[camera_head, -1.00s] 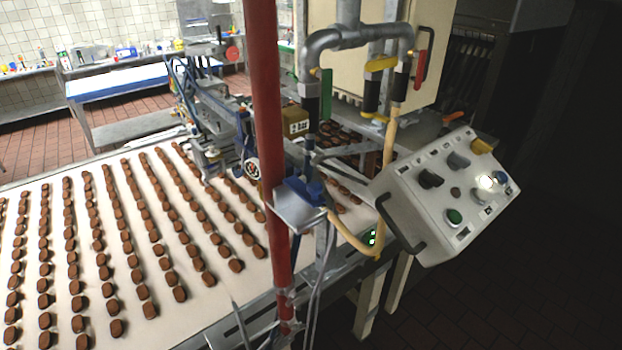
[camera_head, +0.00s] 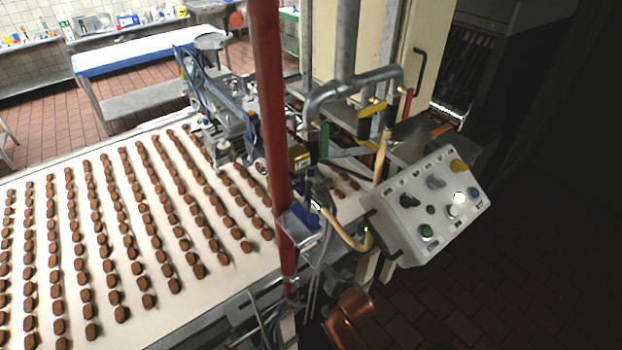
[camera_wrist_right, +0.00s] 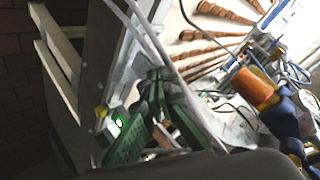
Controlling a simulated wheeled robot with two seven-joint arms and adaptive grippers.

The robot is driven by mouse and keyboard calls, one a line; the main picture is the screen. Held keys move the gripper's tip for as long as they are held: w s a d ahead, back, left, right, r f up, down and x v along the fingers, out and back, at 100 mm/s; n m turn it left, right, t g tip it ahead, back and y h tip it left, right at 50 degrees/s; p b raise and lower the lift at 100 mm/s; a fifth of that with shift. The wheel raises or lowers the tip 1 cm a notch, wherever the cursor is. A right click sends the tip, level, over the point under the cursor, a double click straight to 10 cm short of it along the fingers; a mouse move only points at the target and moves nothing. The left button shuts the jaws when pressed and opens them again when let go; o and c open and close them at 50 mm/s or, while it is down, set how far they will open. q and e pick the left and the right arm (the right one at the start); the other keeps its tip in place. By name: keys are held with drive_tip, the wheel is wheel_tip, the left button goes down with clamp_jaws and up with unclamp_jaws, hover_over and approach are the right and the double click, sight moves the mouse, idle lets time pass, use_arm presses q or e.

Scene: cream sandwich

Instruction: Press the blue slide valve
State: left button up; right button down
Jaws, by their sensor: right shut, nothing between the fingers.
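In the head view, a blue valve-like part (camera_head: 299,222) sits on a metal bracket beside the red pole, at the near edge of the conveyor. It seems to be the blue slide valve. In the right wrist view, blue parts (camera_wrist_right: 284,118) show at the right edge beside an orange cylinder; I cannot tell whether they are the same valve. My right gripper (camera_wrist_right: 157,88) has dark green-grey fingers at the lower middle of the wrist view. It is shut and empty, apart from the blue parts. My left gripper is not in view.
A vertical red pole (camera_head: 272,120) stands before the conveyor (camera_head: 215,290) with rows of brown biscuits. A grey control panel (camera_head: 430,205) and curved pipes (camera_head: 358,90) are to the right. A loose cable (camera_wrist_right: 165,55) crosses the wrist view. The dark floor at lower right is clear.

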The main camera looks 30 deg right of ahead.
use_arm(q)
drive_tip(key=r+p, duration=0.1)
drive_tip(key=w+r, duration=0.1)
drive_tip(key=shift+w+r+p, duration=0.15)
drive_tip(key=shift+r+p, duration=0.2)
drive_tip(key=shift+p, duration=0.05)
use_arm(e)
drive_tip(key=w+r+m+t, duration=0.1)
drive_tip(key=r+m+t, duration=0.1)
drive_tip(key=r, duration=0.7)
drive_tip(key=w+r+m+t+h, duration=0.1)
drive_tip(key=r+m, duration=0.3)
drive_tip(key=r, duration=0.6)
drive_tip(key=w+r+m+t, duration=0.2)
drive_tip(key=r+m+t, duration=0.1)
drive_tip(key=r, duration=0.6)
drive_tip(key=shift+w+a+r+m+t+h, duration=0.15)
drive_tip(key=shift+w+m+t+h, duration=0.15)
drive_tip(key=shift+m, duration=0.2)
drive_tip(key=p+x, duration=0.3)
drive_tip(key=x, duration=0.6)
drive_tip(key=shift+w+r, duration=0.1)
drive_tip(key=shift+w, duration=0.35)
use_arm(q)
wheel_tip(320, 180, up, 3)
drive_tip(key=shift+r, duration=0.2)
